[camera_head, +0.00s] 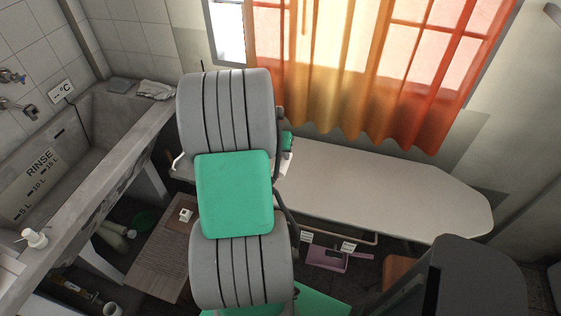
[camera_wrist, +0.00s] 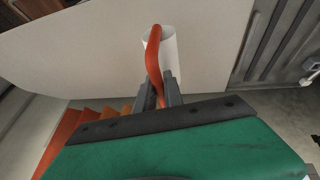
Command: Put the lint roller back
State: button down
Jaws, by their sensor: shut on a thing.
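In the wrist view, my gripper (camera_wrist: 159,97) is shut on the lint roller's curved orange-red handle (camera_wrist: 153,58). The lint roller's white cylinder (camera_wrist: 169,52) points away from the fingers, over the pale ironing board (camera_wrist: 90,55). I cannot tell whether the roller touches the board or hangs above it. In the head view, the ironing board (camera_head: 390,190) runs from behind my arm to the right. My arm hides the gripper there, and I cannot make out the roller clearly.
A concrete washtub (camera_head: 125,135) stands at the left, with a folded cloth (camera_head: 156,90) on its rim and a white bottle (camera_head: 35,238) nearby. An orange curtain (camera_head: 350,70) hangs behind the board. A pink item (camera_head: 330,257) is below the board. The board's right part is clear.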

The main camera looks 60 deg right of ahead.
aim_at(281, 162)
jog(key=d+f, duration=0.1)
jog(key=w+d+f, duration=0.1)
jog(key=f, duration=0.1)
jog(key=w+d+f, duration=0.1)
jog(key=f, duration=0.1)
jog(key=shift+d+f, duration=0.25)
jog(key=shift+d, duration=0.05)
notch_tip(281, 162, down, 3)
jog(key=shift+r+p, duration=0.2)
jog(key=shift+p, duration=0.55)
jog(key=shift+f, duration=0.35)
jog(key=c, duration=1.5)
grip_release()
jog(key=shift+o, duration=0.2)
